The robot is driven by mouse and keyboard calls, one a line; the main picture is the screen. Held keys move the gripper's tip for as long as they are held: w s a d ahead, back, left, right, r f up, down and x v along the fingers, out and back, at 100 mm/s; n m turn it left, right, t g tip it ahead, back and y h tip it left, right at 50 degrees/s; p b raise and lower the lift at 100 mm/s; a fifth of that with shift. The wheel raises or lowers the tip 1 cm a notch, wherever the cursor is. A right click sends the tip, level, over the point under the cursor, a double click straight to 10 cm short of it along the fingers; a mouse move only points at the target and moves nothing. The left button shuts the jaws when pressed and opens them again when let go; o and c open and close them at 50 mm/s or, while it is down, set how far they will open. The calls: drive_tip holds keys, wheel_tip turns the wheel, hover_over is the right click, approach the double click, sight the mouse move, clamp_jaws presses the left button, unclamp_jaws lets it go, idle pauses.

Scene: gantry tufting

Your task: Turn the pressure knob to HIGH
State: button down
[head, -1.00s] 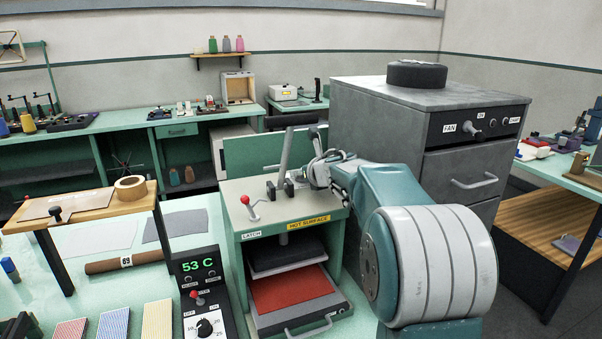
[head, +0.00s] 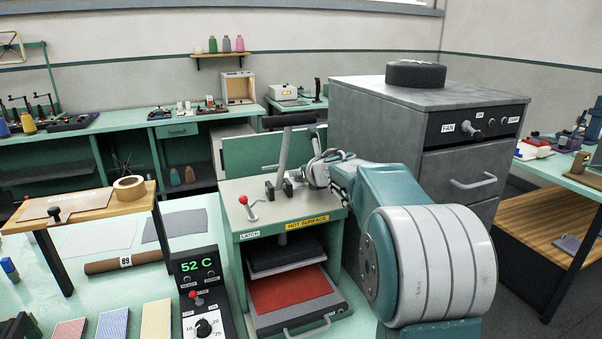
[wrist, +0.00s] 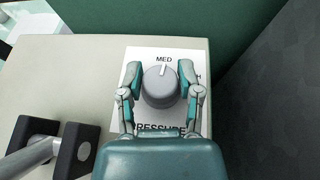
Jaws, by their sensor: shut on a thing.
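The pressure knob (wrist: 160,86) is a round grey dial on a white plate (wrist: 146,55) marked MED, with PRESSURE partly covered below. Its white pointer line points up, at or close to MED. Of the label on the right, only an H shows past my finger. My gripper (wrist: 160,72) has one finger on each side of the knob and is shut on it. In the head view my gripper (head: 318,172) is at the right of the press top (head: 260,205), and the knob is hidden there.
The press lever (head: 281,150) stands upright just left of my gripper. A red-knobbed latch (head: 244,200) and a HOT SURFACE label (head: 307,222) are at the press front. The control box display (head: 196,265) reads 52 C. A grey cabinet (head: 400,115) stands close behind my arm.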

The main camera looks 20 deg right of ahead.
drive_tip(key=shift+f, duration=0.2)
drive_tip(key=shift+c, duration=1.4)
unclamp_jaws()
drive_tip(key=shift+r, duration=0.15)
drive_tip(key=shift+s+d+r, duration=0.1)
drive_tip(key=shift+s+r, duration=0.05)
drive_tip(key=shift+s, duration=0.15)
drive_tip(key=v, duration=1.1)
